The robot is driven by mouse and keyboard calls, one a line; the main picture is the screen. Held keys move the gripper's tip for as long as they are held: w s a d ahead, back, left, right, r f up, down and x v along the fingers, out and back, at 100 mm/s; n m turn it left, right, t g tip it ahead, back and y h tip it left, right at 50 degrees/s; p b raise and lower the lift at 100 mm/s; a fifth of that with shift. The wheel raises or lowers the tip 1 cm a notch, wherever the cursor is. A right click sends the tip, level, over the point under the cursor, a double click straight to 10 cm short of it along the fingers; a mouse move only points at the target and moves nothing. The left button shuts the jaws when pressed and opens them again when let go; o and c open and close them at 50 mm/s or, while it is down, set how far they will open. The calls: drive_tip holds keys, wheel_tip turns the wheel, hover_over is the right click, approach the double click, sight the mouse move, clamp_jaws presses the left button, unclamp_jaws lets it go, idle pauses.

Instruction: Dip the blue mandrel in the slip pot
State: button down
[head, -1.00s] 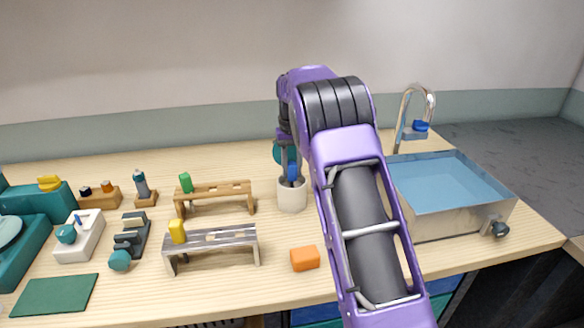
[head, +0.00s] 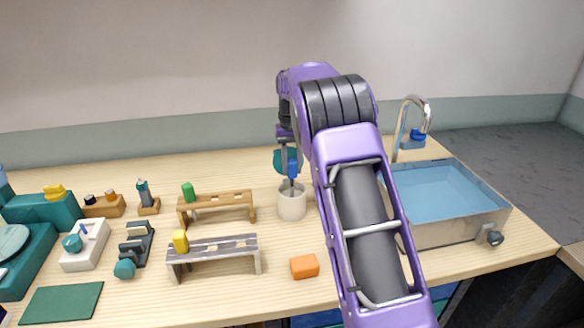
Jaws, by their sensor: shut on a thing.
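The blue mandrel (head: 292,168) is held upright by my gripper (head: 291,163), which is shut on its blue handle. The handle is above the rim of the white slip pot (head: 292,206). A thin rod runs down from the handle to the pot's mouth. Its lower tip is at or just inside the opening; I cannot tell how deep it reaches. My arm hides the space to the right of the pot.
A wooden rack (head: 217,204) with a green-handled piece and a grey rack (head: 213,251) with a yellow one stand to the left. An orange block (head: 304,266) lies in front of the pot. A water-filled sink (head: 449,191) is at right.

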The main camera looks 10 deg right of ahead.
drive_tip(key=shift+r, duration=3.4)
drive_tip(key=shift+r, duration=2.5)
